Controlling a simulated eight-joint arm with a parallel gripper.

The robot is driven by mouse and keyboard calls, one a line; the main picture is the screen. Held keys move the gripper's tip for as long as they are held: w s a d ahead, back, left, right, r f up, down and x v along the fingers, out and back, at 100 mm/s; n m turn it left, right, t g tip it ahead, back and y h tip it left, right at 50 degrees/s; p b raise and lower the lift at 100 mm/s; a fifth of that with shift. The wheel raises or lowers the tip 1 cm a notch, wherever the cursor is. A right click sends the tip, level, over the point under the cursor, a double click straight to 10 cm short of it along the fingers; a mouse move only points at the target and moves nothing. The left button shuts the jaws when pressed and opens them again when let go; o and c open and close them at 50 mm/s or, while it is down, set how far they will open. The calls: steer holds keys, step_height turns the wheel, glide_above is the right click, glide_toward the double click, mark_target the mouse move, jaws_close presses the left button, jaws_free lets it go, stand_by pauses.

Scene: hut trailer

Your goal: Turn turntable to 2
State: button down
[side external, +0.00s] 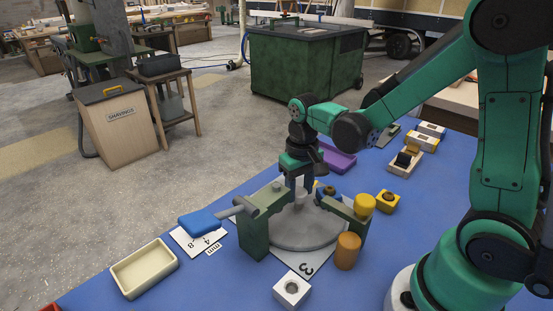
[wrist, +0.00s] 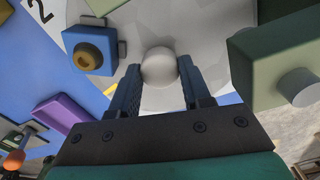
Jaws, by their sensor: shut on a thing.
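The turntable is a round grey disc (side external: 305,229) on the blue table, with a pale upright knob (side external: 301,197) on it. My gripper (side external: 300,190) points down over the disc and is shut on the knob. In the wrist view the knob's round top (wrist: 159,67) sits between my two fingers (wrist: 160,85). A white card with a 3 (side external: 308,268) lies at the disc's near edge. In the wrist view a 2 (wrist: 40,11) shows on a white card at the upper left, beside the disc. A blue block with a dark-yellow round part (wrist: 88,50) sits at the disc's edge.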

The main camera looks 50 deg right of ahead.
mark_target(299, 191)
steer(key=shift+m, duration=5.8)
steer(key=shift+c, duration=2)
jaws_free()
steer(key=shift+r, duration=0.1)
steer(key=shift+r, duration=2.7)
